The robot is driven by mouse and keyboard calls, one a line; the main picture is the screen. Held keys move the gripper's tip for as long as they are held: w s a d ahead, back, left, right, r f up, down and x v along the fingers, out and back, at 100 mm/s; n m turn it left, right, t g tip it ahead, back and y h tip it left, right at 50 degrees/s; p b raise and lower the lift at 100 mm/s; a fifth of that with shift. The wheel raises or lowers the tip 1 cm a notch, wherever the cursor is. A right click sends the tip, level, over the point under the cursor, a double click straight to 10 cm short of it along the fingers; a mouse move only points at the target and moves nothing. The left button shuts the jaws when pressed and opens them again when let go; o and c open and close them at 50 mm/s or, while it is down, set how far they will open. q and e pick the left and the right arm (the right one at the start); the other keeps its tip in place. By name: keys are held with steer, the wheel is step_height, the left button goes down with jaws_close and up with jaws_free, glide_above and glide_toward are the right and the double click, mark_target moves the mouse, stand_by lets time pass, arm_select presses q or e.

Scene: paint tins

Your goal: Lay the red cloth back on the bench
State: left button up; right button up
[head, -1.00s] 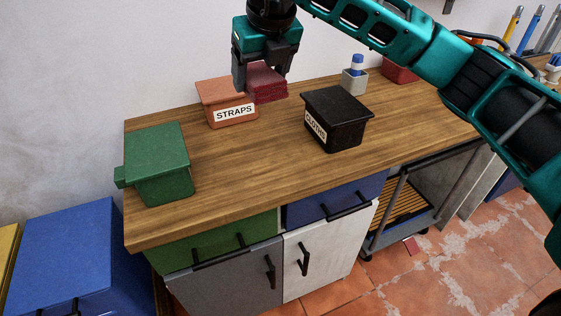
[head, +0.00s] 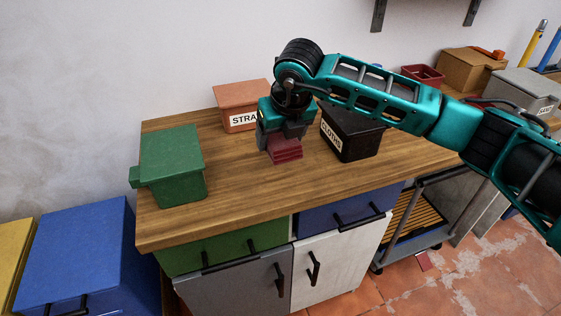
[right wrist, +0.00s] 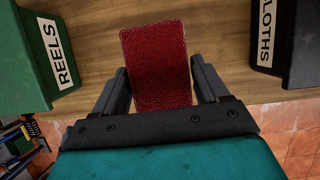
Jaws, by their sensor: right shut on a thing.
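The red cloth (head: 287,153) is a folded block held between the fingers of my right gripper (head: 283,143). It is over the middle of the wooden bench (head: 245,190), in front of the boxes; I cannot tell whether its underside touches the wood. In the right wrist view the cloth (right wrist: 155,62) lies between the two dark fingers (right wrist: 160,80), with bench wood around it. My left gripper is not in view.
A green REELS box (head: 172,160) stands left on the bench. An orange STRAPS box (head: 238,97) is behind the gripper, partly hidden. A black CLOTHS box (head: 350,138) is close on the right. The bench front in the middle is clear.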

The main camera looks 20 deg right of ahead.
mark_target(278, 169)
step_height(278, 169, down, 7)
stand_by(0.4)
steer(key=o, duration=0.6)
steer(key=shift+f+b, duration=0.15)
steer(key=shift+b, duration=0.2)
steer(key=o, duration=0.5)
